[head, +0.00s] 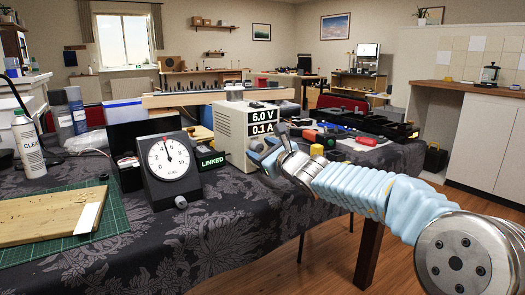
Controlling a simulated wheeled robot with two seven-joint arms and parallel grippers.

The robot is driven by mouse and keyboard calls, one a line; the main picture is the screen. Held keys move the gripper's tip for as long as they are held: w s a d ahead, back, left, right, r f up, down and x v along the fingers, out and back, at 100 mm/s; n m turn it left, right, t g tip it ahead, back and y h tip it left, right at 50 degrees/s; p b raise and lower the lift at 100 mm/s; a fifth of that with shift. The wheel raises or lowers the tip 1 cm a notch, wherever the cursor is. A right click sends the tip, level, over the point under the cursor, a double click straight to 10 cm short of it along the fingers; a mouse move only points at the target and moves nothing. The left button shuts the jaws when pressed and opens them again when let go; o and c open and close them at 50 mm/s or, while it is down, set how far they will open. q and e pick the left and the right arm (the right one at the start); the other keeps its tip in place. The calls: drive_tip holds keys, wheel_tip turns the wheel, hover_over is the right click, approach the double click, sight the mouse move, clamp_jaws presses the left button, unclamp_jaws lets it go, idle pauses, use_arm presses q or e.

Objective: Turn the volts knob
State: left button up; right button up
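A white power supply box (230,133) stands on the dark patterned tablecloth. Its display (263,120) reads 6.0 V and 0.1 A. My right gripper (261,152) is in front of the lower part of its display face, coming from the right. The volts knob cannot be made out; the fingers and wrist cover much of the panel below the display. Whether the fingers touch a knob, and how far apart they are, I cannot tell. My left gripper is not in view.
A wooden board (45,214) lies on a green mat (112,219). Tools and a black tray (365,124) lie behind my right arm.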

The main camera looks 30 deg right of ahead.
drive_tip(key=shift+s, duration=0.1)
drive_tip(key=s, duration=1.3)
drive_tip(key=shift+s+d, duration=0.15)
drive_tip(key=shift+s, duration=0.15)
